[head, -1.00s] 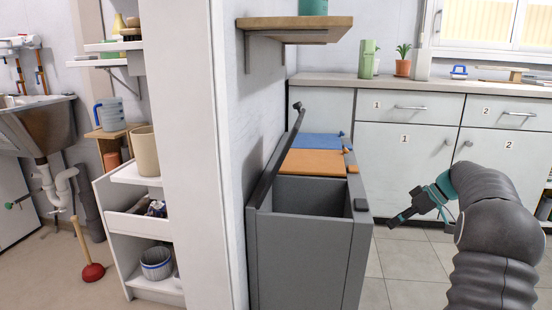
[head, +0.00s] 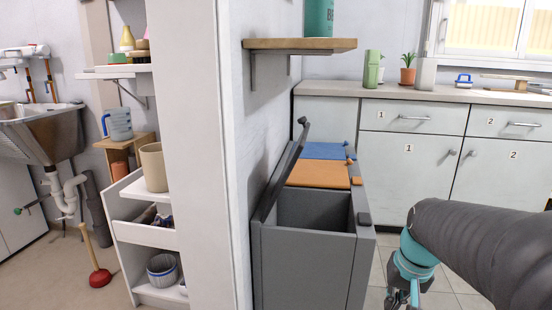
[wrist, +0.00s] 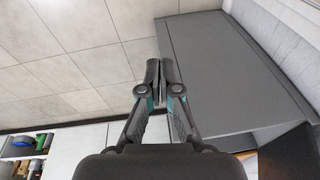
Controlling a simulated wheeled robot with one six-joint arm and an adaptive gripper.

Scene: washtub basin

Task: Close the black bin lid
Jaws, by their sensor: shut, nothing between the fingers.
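The dark lid (head: 281,175) of the bin's front compartment stands raised, leaning toward the wall on the left, with a knob at its top edge. The grey bin (head: 300,262) shows its front compartment open below it. My gripper (head: 403,298) is low on the right of the bin, apart from it and pointing down, partly cut off by the picture's bottom edge. In the wrist view, my gripper (wrist: 159,70) has its fingers together and empty. A large grey bin panel (wrist: 225,70) shows beyond and right of the fingertips; whether they touch it is unclear.
An orange lid (head: 318,174) and a blue lid (head: 324,151) lie shut behind the open compartment. A wooden shelf (head: 300,44) hangs above the bin. White cabinets (head: 400,165) stand behind. Tiled floor (head: 455,290) lies right of the bin.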

